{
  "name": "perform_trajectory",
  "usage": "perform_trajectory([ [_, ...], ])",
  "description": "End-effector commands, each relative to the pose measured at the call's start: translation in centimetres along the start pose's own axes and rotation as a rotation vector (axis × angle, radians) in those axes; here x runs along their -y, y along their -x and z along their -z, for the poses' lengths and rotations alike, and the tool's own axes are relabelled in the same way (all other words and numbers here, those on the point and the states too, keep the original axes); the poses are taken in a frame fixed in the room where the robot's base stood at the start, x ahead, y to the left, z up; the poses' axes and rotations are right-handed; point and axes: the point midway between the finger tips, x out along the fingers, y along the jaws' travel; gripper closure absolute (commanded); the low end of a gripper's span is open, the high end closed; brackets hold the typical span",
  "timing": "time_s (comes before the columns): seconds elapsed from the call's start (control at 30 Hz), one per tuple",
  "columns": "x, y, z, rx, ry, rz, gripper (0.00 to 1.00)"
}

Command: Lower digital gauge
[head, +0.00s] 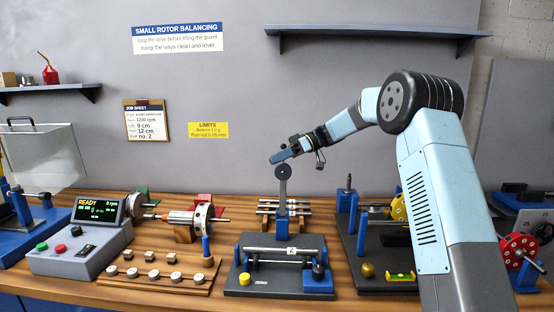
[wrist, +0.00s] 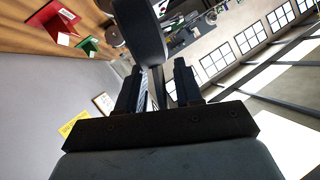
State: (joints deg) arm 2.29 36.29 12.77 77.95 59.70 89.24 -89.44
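An upright grey lever with a round dark head (head: 283,172) rises from a blue block on the centre fixture; it looks like the gauge's stand. A short blue bar (head: 284,154) lies tilted just above that head, beside my gripper; I take it for the gauge, but no display shows. My gripper (head: 306,148) is at the end of my arm, above the fixture. In the wrist view its two dark fingers (wrist: 158,82) stand apart. A dark rounded body (wrist: 140,30) is beyond them, with a thin part running down between them. Contact cannot be told.
The centre fixture has a dark base (head: 262,284) with a shiny cylinder (head: 275,250). A control box (head: 80,250) reading READY and a wooden weight tray (head: 160,281) are to its left. Another dark fixture (head: 372,285) is to its right. A wall shelf (head: 375,31) is above.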

Motion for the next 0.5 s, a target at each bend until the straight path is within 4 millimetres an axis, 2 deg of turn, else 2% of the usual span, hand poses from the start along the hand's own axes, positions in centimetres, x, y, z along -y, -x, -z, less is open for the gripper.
perform_trajectory([
  [0.1, 0.01, 0.0, 0.01, 0.0, 0.0, 0.0, 0.67],
  [0.43, -0.01, -0.01, 0.03, 0.0, 0.0, 0.0, 0.98],
  [0.5, -0.02, -0.01, 0.03, 0.0, 0.0, 0.0, 1.0],
])
